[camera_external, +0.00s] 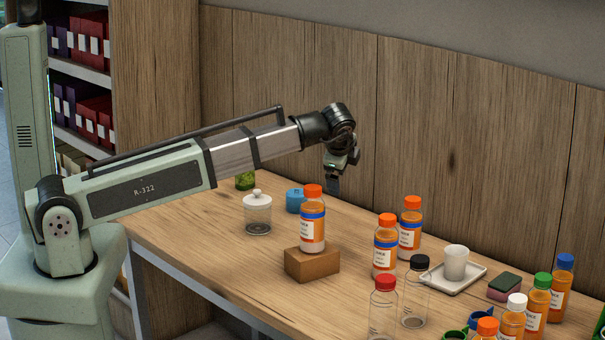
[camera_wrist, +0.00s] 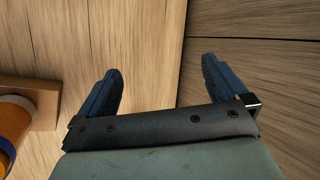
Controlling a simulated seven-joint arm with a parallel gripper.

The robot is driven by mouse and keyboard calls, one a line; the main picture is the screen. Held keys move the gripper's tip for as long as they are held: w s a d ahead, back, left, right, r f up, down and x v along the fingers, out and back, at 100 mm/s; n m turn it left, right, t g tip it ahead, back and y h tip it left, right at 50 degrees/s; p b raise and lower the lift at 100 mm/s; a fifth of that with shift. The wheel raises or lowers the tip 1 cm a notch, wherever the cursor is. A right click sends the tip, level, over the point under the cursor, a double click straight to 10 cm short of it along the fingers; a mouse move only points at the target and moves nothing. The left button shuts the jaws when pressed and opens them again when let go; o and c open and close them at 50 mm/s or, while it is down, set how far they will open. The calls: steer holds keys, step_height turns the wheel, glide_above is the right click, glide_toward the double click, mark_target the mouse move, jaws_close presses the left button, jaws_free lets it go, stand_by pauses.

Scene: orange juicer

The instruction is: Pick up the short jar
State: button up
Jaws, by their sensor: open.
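A short clear glass jar with a white knobbed lid (camera_external: 257,214) stands upright on the table, left of the wooden block. My gripper (camera_external: 333,184) hangs above the back of the table, to the right of the jar and apart from it. In the wrist view, its two dark blue fingers (camera_wrist: 161,66) are spread wide with nothing between them. The short jar does not show in the wrist view.
An orange bottle (camera_external: 312,222) stands on a wooden block (camera_external: 312,263); the block also shows in the wrist view (camera_wrist: 42,92). A blue container (camera_external: 294,199) is partly hidden behind the bottle. Several bottles and a white tray (camera_external: 462,285) crowd the right. A wooden wall (camera_external: 290,75) backs the table.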

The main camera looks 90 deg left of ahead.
steer(key=s+a+n+g+h, duration=0.1)
steer(key=s+a+n+h, duration=0.3)
steer(key=s, duration=0.8)
steer(key=h, duration=0.3)
glide_above(257, 198)
steer(key=shift+r+m, duration=0.25)
steer(key=shift+m, duration=0.15)
steer(key=shift+f, duration=0.5)
step_height(257, 198, down, 6)
steer(key=shift+f, duration=0.1)
steer(key=shift+a+f, duration=0.15)
steer(key=shift+f, duration=1.5)
steer(key=shift+a+f, duration=0.1)
steer(key=shift+f, duration=1.55)
steer(key=shift+c, duration=0.4)
steer(key=c, duration=1.1)
steer(key=shift+o, duration=0.2)
steer(key=shift+r, duration=0.15)
